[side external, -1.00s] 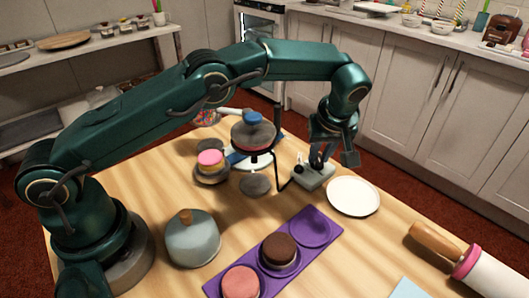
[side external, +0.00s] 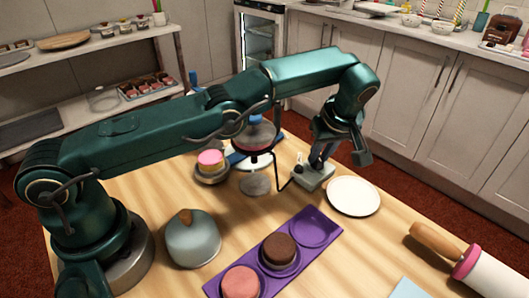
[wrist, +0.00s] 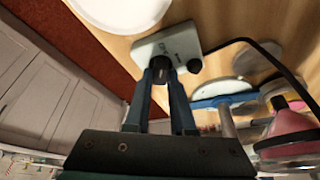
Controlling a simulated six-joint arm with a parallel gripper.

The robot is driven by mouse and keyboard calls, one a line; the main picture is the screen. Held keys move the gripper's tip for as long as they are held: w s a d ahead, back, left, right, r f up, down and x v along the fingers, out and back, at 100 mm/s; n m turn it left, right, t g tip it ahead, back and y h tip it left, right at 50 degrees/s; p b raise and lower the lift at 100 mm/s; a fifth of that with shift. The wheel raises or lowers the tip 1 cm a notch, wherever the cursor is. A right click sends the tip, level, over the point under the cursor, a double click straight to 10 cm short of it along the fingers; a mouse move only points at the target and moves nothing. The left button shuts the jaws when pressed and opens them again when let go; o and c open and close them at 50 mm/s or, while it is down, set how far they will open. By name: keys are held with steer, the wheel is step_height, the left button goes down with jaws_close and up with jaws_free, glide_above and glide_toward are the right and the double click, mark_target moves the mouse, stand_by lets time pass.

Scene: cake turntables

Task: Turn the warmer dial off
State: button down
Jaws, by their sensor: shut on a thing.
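The warmer's control box (side external: 316,179) is a small light grey block on the table, with a black cable leaving its left side. My gripper (side external: 319,163) points down at the top of this box. In the wrist view, my gripper (wrist: 161,74) is shut on a dark dial (wrist: 160,66) on the box (wrist: 148,50), with a finger on each side. The fingers hide most of the dial, so its pointer setting cannot be read. A second, round black knob (wrist: 194,66) sits on the box beside the fingers.
A white plate (side external: 353,196) lies right of the box. Left of it stand a turntable with a cake (side external: 254,138) and a small pink-topped cake (side external: 211,160). A purple tray (side external: 318,228), a grey dome (side external: 193,240) and a rolling pin (side external: 490,275) are nearer the front.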

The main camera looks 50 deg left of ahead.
steer(key=c, duration=0.8)
jaws_free()
steer(key=shift+o, duration=0.2)
steer(key=shift+w+m, duration=0.1)
steer(key=shift+m, duration=0.3)
steer(key=shift+m, duration=0.3)
